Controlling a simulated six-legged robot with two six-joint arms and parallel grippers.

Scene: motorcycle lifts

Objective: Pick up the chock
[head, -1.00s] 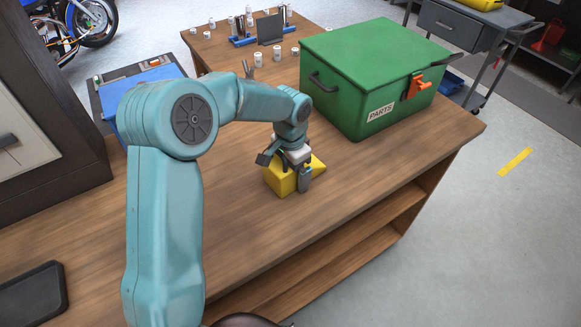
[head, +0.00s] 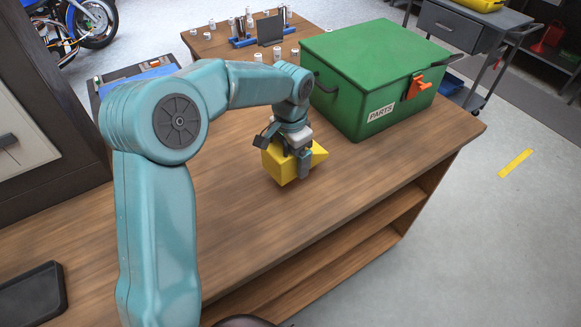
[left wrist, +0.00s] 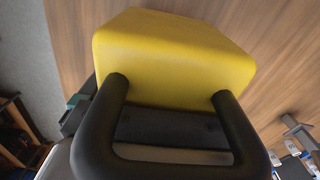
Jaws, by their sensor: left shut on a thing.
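The yellow wedge-shaped chock (head: 280,165) is in my left gripper (head: 303,170), over the wooden workbench in the head view. The gripper points down and its fingers are shut on the chock. The chock appears slightly raised above the bench top, with its narrow end to the right. In the left wrist view the chock (left wrist: 175,55) fills the upper middle, with the dark fingers (left wrist: 170,125) against its near side. My right gripper is in neither view.
A green parts box (head: 375,75) with an orange latch stands on the workbench (head: 350,200) behind and right of the chock. A black tray (head: 32,295) lies at the lower left. Several white cans and a blue rack (head: 262,40) stand farther back. The bench front is clear.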

